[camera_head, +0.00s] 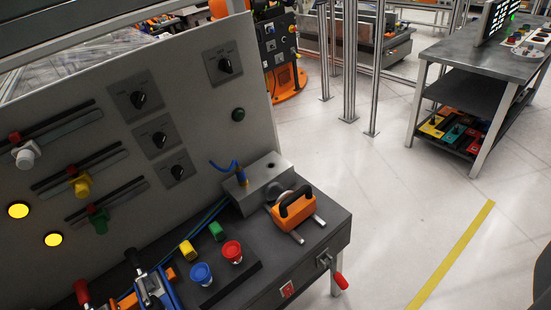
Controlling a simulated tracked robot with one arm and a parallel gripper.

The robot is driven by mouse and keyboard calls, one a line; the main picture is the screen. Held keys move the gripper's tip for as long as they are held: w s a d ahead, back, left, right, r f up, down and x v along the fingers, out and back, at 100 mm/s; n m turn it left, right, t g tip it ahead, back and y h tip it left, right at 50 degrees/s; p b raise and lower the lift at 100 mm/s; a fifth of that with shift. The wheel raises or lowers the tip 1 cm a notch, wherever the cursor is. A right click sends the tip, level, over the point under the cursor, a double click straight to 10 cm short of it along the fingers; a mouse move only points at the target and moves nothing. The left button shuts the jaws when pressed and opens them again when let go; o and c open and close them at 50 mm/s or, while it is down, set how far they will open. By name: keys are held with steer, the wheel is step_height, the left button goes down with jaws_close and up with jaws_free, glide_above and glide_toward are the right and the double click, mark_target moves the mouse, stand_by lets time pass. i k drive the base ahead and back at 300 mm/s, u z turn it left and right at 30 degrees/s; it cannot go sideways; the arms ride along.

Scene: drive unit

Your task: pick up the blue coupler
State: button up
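A small blue coupler with a brass-coloured lower part (241,176) stands upright at the left end of a grey metal block (262,182) on the dark bench. A blue curled hose (222,166) runs from its top toward the grey panel. Whether it is seated in the block cannot be told at this size. My gripper is not in view, so its opening and contents are hidden.
An orange part with a black handle (293,209) sits right of the block on silver rails. Blue (201,273) and red (232,250) buttons and toggle clamps (150,287) are in front. The panel (190,95) stands behind.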

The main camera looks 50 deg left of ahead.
mark_target(240, 173)
steer(key=u, duration=0.3)
steer(key=i, duration=1.25)
steer(key=u, duration=0.7)
